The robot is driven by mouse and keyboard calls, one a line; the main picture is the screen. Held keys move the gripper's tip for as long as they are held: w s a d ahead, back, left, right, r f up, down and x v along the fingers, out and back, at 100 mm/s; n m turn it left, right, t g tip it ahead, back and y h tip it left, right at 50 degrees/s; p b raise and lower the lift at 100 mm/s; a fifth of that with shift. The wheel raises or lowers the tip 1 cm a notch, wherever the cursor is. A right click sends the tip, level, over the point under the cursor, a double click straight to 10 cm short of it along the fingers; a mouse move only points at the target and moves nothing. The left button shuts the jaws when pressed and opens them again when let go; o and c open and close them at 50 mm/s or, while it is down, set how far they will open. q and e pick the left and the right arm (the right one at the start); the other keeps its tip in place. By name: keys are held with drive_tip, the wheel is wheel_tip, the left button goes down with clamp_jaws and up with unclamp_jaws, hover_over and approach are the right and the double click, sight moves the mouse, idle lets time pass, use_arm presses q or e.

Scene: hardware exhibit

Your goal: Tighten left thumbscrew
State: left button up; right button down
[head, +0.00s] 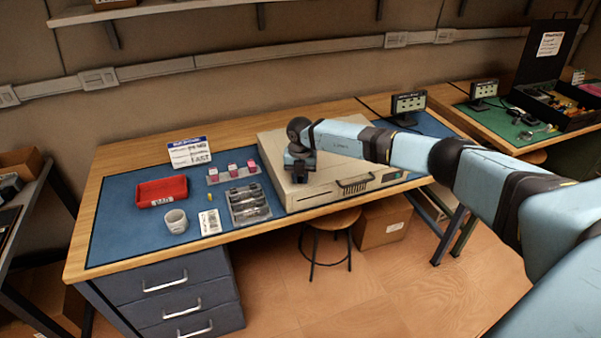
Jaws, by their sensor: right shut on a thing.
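A beige equipment case (350,180) lies flat on the blue mat of the workbench, its front with a dark handle facing me. My right gripper (299,178) reaches in from the right and points down at the left part of the case. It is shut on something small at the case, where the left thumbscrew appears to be. The fingers and wrist hide the thumbscrew, and its seating cannot be seen. No other thumbscrew can be made out at this size. My left gripper is not in view.
Left of the case are a grey tray (249,212), pink-topped items (233,170), a white mug (176,221), a red bin (161,199) and a sign (189,152). A stool (330,220) stands in front of the bench. A small display (408,103) stands behind my right arm.

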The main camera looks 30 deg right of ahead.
sight(301, 178)
drive_tip(key=m+p, duration=0.2)
drive_tip(key=m, duration=0.3)
drive_tip(key=shift+r+p, duration=0.15)
drive_tip(key=shift+p, duration=0.25)
drive_tip(key=shift+m+p, duration=0.45)
drive_tip(key=shift+m, duration=0.95)
drive_tip(key=c, duration=1)
unclamp_jaws()
wheel_tip(301, 178, up, 14)
drive_tip(key=b, duration=0.1)
drive_tip(key=shift+f, duration=0.2)
